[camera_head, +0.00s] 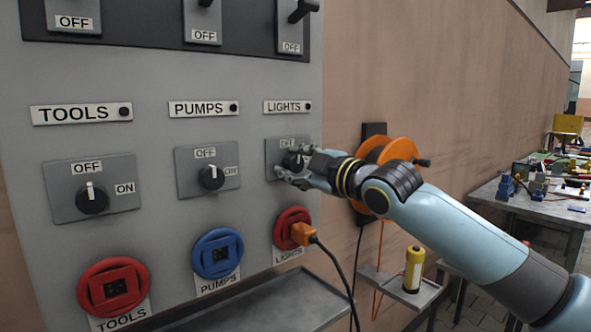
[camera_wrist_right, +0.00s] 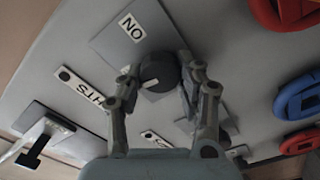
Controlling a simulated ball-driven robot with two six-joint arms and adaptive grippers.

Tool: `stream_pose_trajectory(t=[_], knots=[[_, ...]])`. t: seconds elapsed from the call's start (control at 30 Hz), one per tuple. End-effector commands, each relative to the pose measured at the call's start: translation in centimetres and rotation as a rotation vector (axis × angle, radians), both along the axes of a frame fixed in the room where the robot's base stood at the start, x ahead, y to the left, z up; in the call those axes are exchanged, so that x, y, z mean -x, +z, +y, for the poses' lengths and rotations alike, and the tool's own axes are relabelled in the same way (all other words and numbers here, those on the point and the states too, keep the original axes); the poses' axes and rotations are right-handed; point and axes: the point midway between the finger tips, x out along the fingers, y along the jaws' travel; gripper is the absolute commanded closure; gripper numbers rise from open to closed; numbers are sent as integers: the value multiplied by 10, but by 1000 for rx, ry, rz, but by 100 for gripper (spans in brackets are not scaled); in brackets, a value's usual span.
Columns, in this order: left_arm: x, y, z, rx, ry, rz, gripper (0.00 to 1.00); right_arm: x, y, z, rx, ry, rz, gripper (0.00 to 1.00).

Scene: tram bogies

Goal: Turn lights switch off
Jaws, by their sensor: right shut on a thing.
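The lights switch is a black rotary knob on a grey square plate (camera_head: 274,172), below the LIGHTS label (camera_head: 288,107) on the grey panel. My right gripper (camera_head: 291,166) is at this knob and partly covers it in the head view. In the right wrist view, the two fingers of my right gripper (camera_wrist_right: 154,92) stand on either side of the knob (camera_wrist_right: 158,68) and are shut on it. The knob's white mark shows between the fingers, and an ON label (camera_wrist_right: 132,27) is on the plate beyond it. My left gripper is not in view.
The pumps knob (camera_head: 211,177) and tools knob (camera_head: 92,199) are to the left. Below the lights switch, an orange plug (camera_head: 303,234) with a black cable sits in a red socket. An orange reel (camera_head: 392,150) hangs behind my right arm. A small shelf (camera_head: 405,290) holds a yellow cylinder.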

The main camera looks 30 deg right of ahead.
Motion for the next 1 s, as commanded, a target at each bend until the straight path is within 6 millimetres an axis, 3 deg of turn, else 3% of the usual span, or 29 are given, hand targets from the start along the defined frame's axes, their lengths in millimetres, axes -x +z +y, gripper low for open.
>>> stream_pose_trajectory(t=[0.4,0.97,1.0], knots=[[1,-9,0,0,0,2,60,0,-3,0,185,0,-10,97],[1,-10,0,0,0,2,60,0,-3,0,211,-1,-11,97],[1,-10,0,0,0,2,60,0,-3,0,211,-1,-11,60]])
